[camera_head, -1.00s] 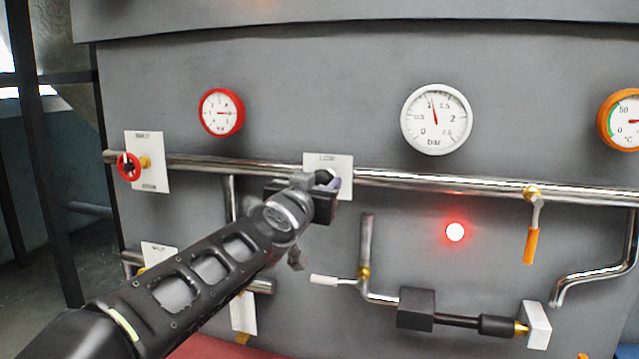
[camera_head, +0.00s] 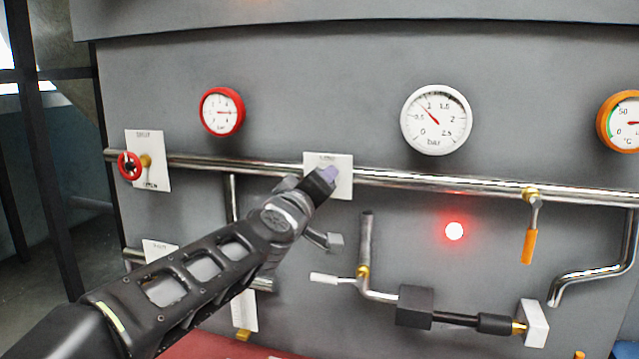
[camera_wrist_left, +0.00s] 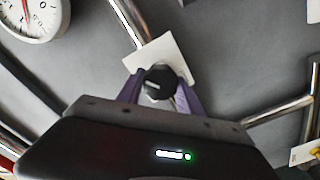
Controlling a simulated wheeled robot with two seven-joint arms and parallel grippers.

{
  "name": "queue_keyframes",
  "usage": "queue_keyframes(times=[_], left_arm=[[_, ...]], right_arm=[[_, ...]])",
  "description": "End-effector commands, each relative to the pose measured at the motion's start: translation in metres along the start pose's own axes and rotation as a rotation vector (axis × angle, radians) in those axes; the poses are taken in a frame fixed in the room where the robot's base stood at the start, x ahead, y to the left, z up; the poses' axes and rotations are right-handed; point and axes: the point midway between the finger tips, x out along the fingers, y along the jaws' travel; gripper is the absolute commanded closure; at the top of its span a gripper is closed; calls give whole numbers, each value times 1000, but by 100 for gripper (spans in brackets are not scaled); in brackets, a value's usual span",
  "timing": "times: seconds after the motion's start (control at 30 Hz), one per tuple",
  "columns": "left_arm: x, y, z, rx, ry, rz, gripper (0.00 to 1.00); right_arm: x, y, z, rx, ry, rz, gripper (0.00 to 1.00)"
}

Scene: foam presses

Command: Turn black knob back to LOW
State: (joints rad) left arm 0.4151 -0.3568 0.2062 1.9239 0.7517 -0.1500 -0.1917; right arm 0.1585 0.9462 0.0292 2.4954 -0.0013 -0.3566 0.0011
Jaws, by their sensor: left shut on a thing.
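The black knob (camera_wrist_left: 158,82) shows in the left wrist view in front of a white label plate (camera_wrist_left: 170,58). The purple fingers of my left gripper (camera_wrist_left: 160,92) are on either side of it and shut on it. In the head view the gripper (camera_head: 328,175) is at the white plate (camera_head: 343,180) on the upper pipe, and it hides the knob. The plate's print is too small to read, so I cannot tell the knob's setting. The white bar gauge (camera_head: 436,120) has its needle pointing up and left. My right gripper is not in view.
A red handwheel (camera_head: 130,165) is on the left with its own plate. An orange-handled lever (camera_head: 529,245) hangs at right. A red light (camera_head: 454,231) glows on the grey panel. A white-tipped lever (camera_head: 324,279) sits below my left gripper.

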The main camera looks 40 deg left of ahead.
Motion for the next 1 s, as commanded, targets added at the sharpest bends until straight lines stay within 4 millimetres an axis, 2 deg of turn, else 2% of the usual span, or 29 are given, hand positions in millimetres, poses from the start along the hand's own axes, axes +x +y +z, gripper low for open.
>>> queue_keyframes(times=[0.7, 1.0], left_arm=[[0, -1, 1, -674, -1, 0, 98], [0, -1, 1, -877, 0, -1, 98]], right_arm=[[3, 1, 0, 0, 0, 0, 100], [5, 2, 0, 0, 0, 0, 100]])
